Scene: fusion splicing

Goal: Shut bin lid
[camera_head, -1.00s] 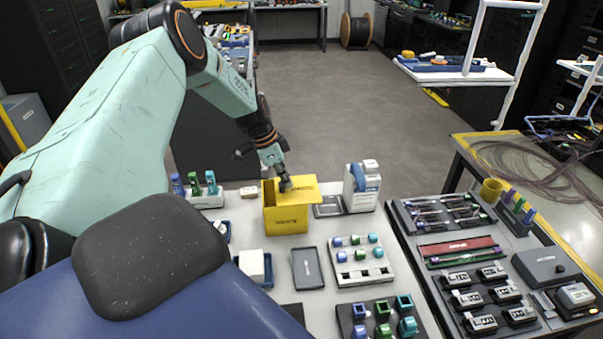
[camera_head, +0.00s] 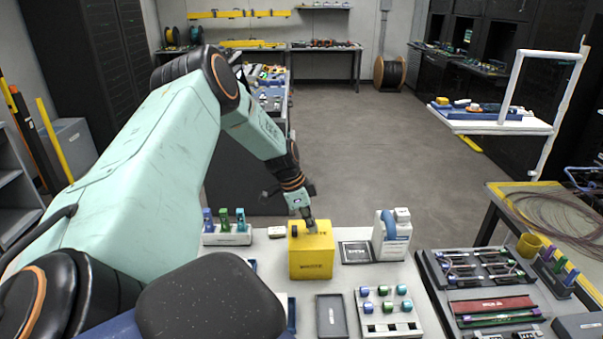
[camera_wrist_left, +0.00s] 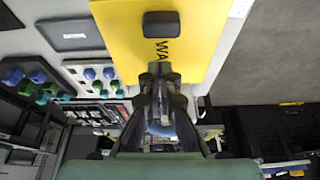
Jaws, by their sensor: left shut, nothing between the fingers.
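The yellow bin (camera_head: 312,267) stands on the light table in the head view. Its yellow lid (camera_head: 322,240) lies over the top, and no opening shows from here. Whether it is fully seated I cannot tell. My left gripper (camera_head: 311,227) is shut and empty, pointing down with its fingertips at the top of the lid, seemingly touching it. In the left wrist view, the shut fingers (camera_wrist_left: 160,72) are in front of the yellow lid (camera_wrist_left: 195,30) and cover part of its dark lettering. My right gripper is not in view.
A white bottle-like dispenser (camera_head: 391,237) and a dark flat plate (camera_head: 355,252) stand right of the bin. A rack with coloured holders (camera_head: 227,238) is on its left. A tray of coloured parts (camera_head: 387,312) lies in front.

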